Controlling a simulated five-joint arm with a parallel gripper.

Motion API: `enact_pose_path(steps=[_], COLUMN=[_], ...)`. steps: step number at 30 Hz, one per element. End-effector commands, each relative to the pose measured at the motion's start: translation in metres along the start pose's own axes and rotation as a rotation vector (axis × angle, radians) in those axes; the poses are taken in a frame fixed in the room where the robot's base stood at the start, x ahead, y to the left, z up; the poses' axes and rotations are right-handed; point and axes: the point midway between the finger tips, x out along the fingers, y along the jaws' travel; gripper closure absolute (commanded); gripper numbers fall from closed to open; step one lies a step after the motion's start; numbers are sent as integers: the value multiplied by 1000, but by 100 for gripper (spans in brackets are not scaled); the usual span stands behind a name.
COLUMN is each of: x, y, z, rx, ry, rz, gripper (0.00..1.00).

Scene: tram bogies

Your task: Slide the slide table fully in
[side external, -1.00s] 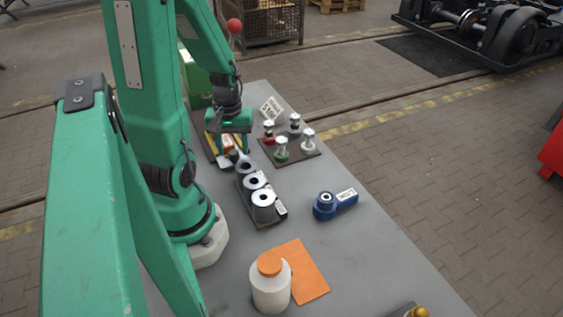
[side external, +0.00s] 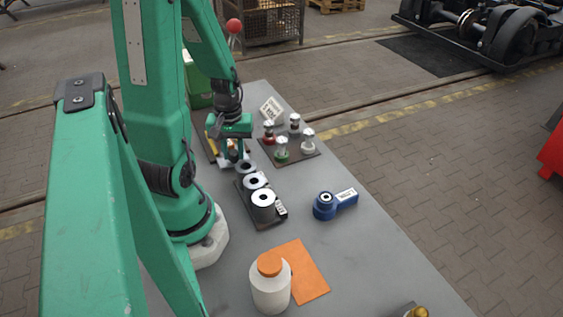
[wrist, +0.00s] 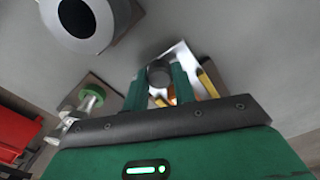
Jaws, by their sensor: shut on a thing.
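The slide table (wrist: 180,50) shows in the wrist view as a pale metal plate with yellow-orange parts beside it. A dark round knob (wrist: 158,74) stands at its near end. My gripper (wrist: 160,84) has its green fingers on either side of this knob and is shut on it. In the side view my gripper (side external: 234,155) reaches down to the slide table (side external: 222,160) at the far left part of the bench. The fingers and arm hide much of it, so how far the slide is in cannot be told.
A rack of grey rings (side external: 262,198) stands close in front of my gripper. A dark board (side external: 268,154) with several capped posts lies to the right. A blue tool (side external: 325,206), a white jar (side external: 270,291) and an orange sheet (side external: 308,272) lie nearer.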

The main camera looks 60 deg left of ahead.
Motion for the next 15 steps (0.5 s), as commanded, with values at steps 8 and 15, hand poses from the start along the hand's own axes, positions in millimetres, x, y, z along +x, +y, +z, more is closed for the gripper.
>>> enact_pose_path(steps=[8, 15], x=[0, 0], y=[-8, -26], z=[-18, -58], rx=[-5, -5], ry=[0, 2], rz=[0, 0], gripper=[100, 100])
